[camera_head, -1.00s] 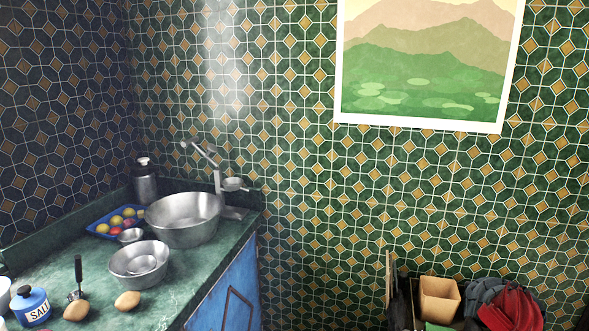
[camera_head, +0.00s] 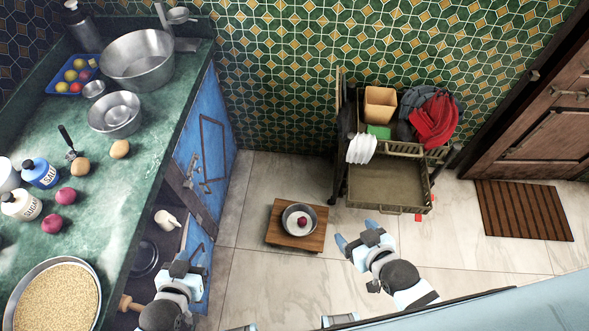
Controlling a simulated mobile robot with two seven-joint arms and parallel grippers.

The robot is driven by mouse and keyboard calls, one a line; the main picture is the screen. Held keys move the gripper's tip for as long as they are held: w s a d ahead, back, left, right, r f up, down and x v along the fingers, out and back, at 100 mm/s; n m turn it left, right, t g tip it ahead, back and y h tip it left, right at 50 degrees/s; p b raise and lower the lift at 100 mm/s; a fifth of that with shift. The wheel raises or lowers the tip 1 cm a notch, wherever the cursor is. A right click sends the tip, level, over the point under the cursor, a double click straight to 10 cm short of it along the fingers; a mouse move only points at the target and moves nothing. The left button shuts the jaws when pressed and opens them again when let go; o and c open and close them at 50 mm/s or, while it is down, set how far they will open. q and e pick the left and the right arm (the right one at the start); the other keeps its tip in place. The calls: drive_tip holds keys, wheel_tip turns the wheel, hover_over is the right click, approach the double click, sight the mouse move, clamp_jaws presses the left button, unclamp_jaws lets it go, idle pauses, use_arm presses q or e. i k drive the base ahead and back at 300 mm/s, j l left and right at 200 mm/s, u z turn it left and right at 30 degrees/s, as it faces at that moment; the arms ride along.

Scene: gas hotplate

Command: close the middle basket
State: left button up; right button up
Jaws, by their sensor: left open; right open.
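A dark rolling cart stands against the tiled wall. A brownish, empty-looking basket (camera_head: 388,190) juts out from its front below the top tier, pulled out toward me; this appears to be the middle basket. Lower tiers are hidden beneath it. My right gripper (camera_head: 354,235) is open and empty, in front of the cart and apart from the basket, below and left of its front edge in the picture. My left gripper (camera_head: 188,262) is far to the left by the blue cabinet, away from the cart. Its fingers are hard to make out.
The cart's top holds a tan box (camera_head: 380,104) and a red cloth (camera_head: 434,119); white plates (camera_head: 361,149) hang at its left side. A low wooden stool (camera_head: 295,238) with a bowl stands left of my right gripper. An open cabinet (camera_head: 165,232) is at left.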

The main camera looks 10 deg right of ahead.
sight(391, 185)
drive_tip(key=z, duration=1.45)
